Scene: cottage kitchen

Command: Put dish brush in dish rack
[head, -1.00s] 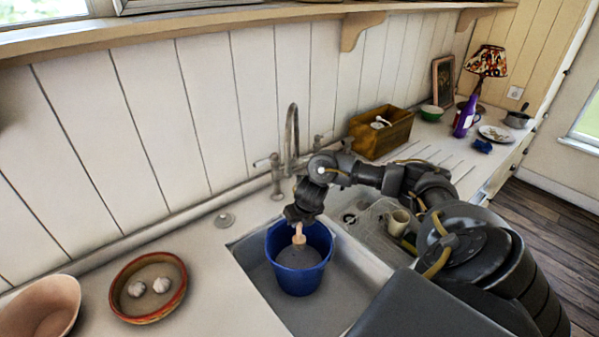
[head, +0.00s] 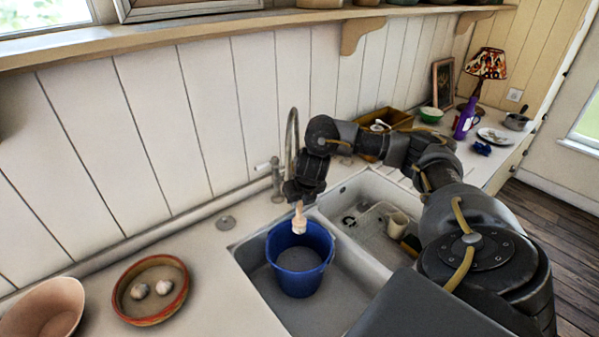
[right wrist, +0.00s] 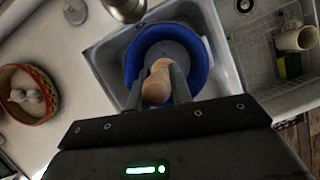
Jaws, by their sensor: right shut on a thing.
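The dish brush (head: 299,219), pale wood, hangs upright from my right gripper (head: 302,196) in the head view. My right gripper is shut on it, just above the far rim of the blue bucket. In the right wrist view the brush (right wrist: 157,80) sits between the fingers with the bucket (right wrist: 197,54) beneath. The dish rack (head: 374,222), a wire frame, is in the right basin and holds a cream mug (head: 398,223). The rack also shows at the right of the right wrist view (right wrist: 262,46). My left gripper is not in view.
The blue bucket (head: 300,281) stands in the left basin. The tall tap (head: 292,135) rises close behind my gripper. A divider separates the basins. A sponge (head: 411,243) lies by the mug. A wooden box (head: 400,119) stands behind my right arm.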

